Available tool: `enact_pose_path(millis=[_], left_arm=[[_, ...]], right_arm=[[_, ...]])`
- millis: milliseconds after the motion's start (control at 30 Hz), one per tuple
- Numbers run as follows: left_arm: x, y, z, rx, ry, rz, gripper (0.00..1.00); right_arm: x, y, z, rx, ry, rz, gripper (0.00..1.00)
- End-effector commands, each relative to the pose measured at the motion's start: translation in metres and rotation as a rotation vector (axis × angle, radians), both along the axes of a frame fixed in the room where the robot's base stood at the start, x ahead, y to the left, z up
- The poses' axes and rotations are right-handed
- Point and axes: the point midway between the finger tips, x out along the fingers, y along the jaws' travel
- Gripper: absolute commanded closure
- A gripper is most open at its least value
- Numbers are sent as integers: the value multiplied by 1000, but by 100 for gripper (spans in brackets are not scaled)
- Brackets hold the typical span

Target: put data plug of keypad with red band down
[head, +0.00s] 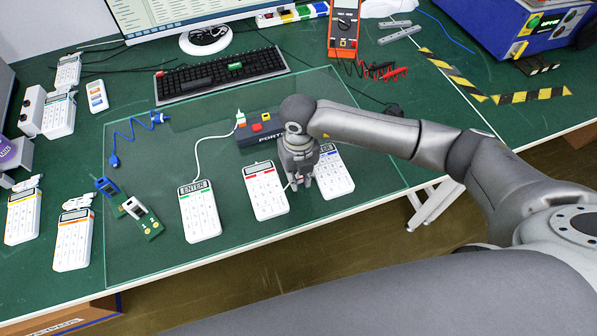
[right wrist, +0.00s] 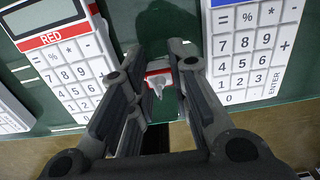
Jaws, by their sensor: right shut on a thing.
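The keypad with the red band (head: 266,192) lies on the glass mat, and its red RED band also shows in the right wrist view (right wrist: 72,60). My right gripper (head: 302,182) points down between this keypad and the blue-banded keypad (head: 334,172). In the right wrist view its fingers (right wrist: 160,84) are closed on a small white data plug with a red band (right wrist: 157,72). The plug is low, near the mat; I cannot tell whether it touches. Its cable is mostly hidden. My left gripper is in neither view.
A dark port box (head: 258,128) stands behind the keypads, partly hidden by my arm. A green-banded keypad (head: 200,212) is cabled to it. More keypads (head: 73,240) stand at the left. A keyboard (head: 220,74) lies behind. The mat's front strip (head: 240,240) is clear.

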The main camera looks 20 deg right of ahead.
Motion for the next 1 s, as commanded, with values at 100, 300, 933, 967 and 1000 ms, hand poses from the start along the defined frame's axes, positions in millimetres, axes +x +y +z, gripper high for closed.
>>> enact_pose_path(millis=[100, 300, 933, 967, 1000], left_arm=[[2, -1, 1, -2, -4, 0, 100], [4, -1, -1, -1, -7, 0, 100], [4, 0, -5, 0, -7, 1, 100], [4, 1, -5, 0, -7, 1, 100], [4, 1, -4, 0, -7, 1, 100]], right_arm=[[0, 0, -2, 0, -1, 1, 100], [0, 0, -4, 0, 0, 0, 100], [0, 0, -8, 0, 0, 0, 60], [0, 0, -8, 0, 0, 0, 60], [0, 0, -7, 0, 0, 0, 60]])
